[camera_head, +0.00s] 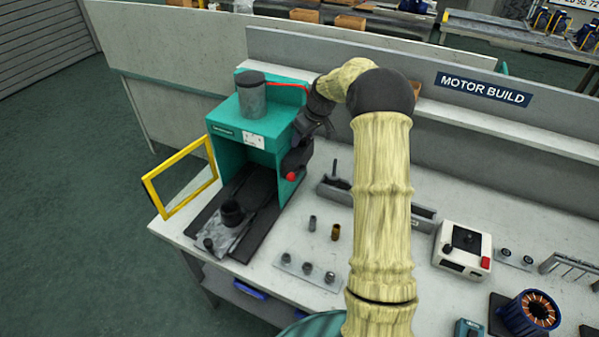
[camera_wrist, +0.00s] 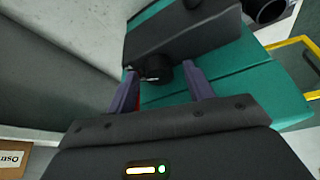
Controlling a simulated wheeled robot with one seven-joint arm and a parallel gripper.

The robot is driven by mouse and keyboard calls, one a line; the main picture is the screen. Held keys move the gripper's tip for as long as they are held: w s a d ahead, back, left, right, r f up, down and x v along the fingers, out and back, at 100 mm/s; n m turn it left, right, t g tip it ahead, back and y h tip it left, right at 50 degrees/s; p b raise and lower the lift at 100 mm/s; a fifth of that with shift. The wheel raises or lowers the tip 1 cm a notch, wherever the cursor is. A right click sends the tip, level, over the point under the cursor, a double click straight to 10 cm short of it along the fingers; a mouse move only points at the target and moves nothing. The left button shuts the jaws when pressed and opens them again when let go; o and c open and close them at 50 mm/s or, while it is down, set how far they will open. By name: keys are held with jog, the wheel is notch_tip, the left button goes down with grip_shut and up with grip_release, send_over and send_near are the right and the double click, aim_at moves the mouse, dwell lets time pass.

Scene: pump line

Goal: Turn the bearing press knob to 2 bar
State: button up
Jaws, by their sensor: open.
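The bearing press (camera_head: 226,143) is a teal housing with a dark grey cylinder on top and a white label on its front, at the left of the bench. In the wrist view its teal body (camera_wrist: 262,88) lies below a dark grey bar. A small dark round knob (camera_wrist: 158,71) shows there, with a pale mark at its left side. My gripper (camera_wrist: 163,78) is open, its two fingers on either side of the knob. I cannot tell whether they touch it. In the head view my arm reaches to the press's right side, where I cannot make out the knob or its setting.
A red ball-like part (camera_head: 291,176) sits at the press's right front edge. A yellow frame (camera_head: 180,178) stands open at left. Small metal parts, a grey tray (camera_head: 340,192) and a white control box (camera_head: 463,249) are on the bench. A grey partition (camera_head: 400,95) runs behind.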

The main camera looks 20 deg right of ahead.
jog(key=n+p, duration=0.2)
jog(key=n+g+y+p, duration=0.1)
jog(key=n, duration=0.2)
jog(key=shift+w+d+r+y+p, duration=0.2)
jog(key=shift+y+p, duration=0.1)
jog(key=shift+p, duration=0.1)
jog(key=shift+s+d+n, duration=0.1)
jog(key=shift+d+n, duration=0.05)
jog(key=shift+n, duration=0.15)
jog(key=w+b+v, duration=0.1)
jog(key=b+v, duration=0.2)
jog(key=v, duration=1.4)
jog(key=s+a+f+m+g+h, duration=0.1)
jog(key=s+a+f+m, duration=0.15)
jog(key=a, duration=0.35)
jog(key=s+a+f+m+h, duration=0.1)
jog(key=s+a+f, duration=0.1)
jog(key=s+a, duration=0.25)
jog(key=s+a+f+m, duration=0.2)
jog(key=s+a+f, duration=0.1)
jog(key=s, duration=0.5)
jog(key=s+a+f+m+h+b, duration=0.1)
jog(key=s+a+f+m, duration=0.2)
jog(key=s, duration=0.6)
jog(key=shift+a+f+h, duration=0.3)
jog(key=shift+a+f, duration=0.25)
jog(key=shift+a, duration=0.1)
jog(key=shift+s+m+b, duration=0.1)
jog(key=shift+m+b, duration=0.15)
jog(key=shift+b, duration=0.05)
